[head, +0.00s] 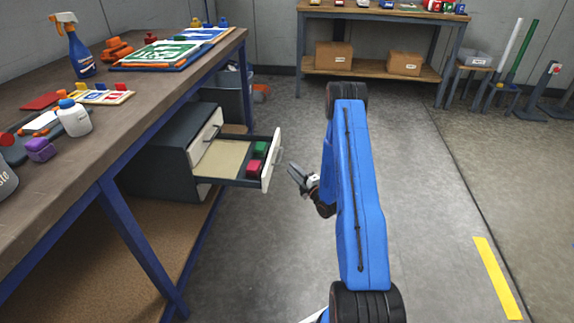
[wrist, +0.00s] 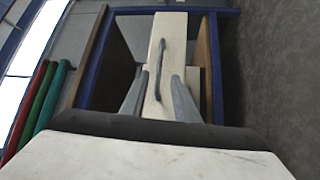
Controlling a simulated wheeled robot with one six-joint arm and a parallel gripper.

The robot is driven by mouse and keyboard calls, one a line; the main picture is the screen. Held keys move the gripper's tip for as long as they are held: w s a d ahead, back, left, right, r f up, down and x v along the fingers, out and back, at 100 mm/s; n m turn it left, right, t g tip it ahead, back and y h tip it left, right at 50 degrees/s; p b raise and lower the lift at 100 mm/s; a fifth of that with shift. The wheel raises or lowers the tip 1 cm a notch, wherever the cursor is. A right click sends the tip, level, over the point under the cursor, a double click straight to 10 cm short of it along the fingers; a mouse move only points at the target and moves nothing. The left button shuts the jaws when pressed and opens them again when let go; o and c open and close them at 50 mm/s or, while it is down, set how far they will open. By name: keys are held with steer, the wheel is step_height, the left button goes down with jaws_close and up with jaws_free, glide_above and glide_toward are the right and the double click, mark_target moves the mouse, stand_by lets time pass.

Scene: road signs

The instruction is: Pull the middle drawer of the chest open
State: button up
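The dark grey chest (head: 160,150) stands on the low shelf under the workbench. One of its white-fronted drawers (head: 222,160) is out, below a closed upper drawer (head: 206,135); anything lower is hidden. A green block (head: 261,149) and a red block (head: 254,167) lie in the open drawer. My gripper (head: 295,176) is just right of the drawer's front, apart from it. In the wrist view my gripper (wrist: 160,76) has its fingers spread, with a white drawer front (wrist: 154,85) and its dark handle (wrist: 161,58) beyond and between the fingertips. It appears empty.
The workbench (head: 150,95) carries a spray bottle (head: 76,48), a white bottle (head: 74,118) and sign boards (head: 165,52). Its blue leg (head: 140,240) stands in front of the chest. The floor (head: 440,190) to the right is clear. A shelf with cardboard boxes (head: 334,56) is at the back.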

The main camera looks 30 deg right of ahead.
steer(key=s+d+f, duration=0.1)
steer(key=s, duration=0.7)
steer(key=shift+s+d, duration=0.15)
steer(key=shift+s, duration=0.2)
steer(key=shift+f, duration=0.1)
